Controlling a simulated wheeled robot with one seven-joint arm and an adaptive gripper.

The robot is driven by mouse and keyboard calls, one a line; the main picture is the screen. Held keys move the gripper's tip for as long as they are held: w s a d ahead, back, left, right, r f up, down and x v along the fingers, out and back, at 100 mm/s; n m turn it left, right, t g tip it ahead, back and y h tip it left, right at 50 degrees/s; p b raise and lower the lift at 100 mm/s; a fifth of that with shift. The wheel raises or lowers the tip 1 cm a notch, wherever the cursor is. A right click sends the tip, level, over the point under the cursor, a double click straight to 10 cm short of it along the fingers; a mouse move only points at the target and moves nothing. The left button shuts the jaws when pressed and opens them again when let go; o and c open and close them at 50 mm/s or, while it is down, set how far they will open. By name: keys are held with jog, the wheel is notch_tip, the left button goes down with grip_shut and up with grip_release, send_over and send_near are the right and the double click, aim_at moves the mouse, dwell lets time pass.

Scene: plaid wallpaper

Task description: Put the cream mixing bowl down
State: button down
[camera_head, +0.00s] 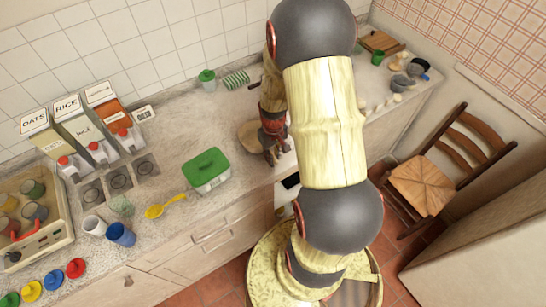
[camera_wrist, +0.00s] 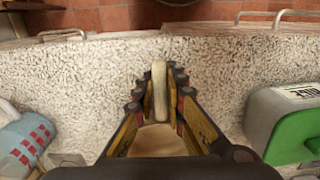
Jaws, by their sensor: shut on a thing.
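The cream mixing bowl (camera_wrist: 158,140) is between my gripper's fingers in the wrist view, with its rim edge-on to me. My gripper (camera_wrist: 160,85) is shut on that rim. In the head view, a round tan shape that looks like the bowl (camera_head: 249,134) is at the counter beside my gripper (camera_head: 273,153), partly hidden by the arm. I cannot tell whether the bowl's base touches the counter.
A green-lidded container (camera_head: 207,169) stands to the left on the counter (camera_head: 190,120); it shows at the right in the wrist view (camera_wrist: 285,125). A yellow spoon (camera_head: 165,206) and cups lie farther left. A chair (camera_head: 430,185) stands at the right.

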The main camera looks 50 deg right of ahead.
jog(key=c, duration=2.3)
grip_release()
jog(key=shift+f, duration=0.1)
jog(key=o, duration=0.5)
jog(key=shift+c, duration=0.2)
notch_tip(320, 180, up, 12)
jog(key=p, duration=0.1)
jog(key=a+r+n+t, duration=0.1)
jog(key=a+r+t, duration=0.1)
jog(key=a+r, duration=1.05)
jog(key=s+a+r+n+t, duration=0.1)
jog(key=s+a+r+t, duration=0.2)
jog(key=s+a+r, duration=0.4)
jog(key=a+r, duration=0.3)
jog(key=r, duration=0.1)
jog(key=shift+s+r+n+t, duration=0.2)
jog(key=shift+s+n+t, duration=0.1)
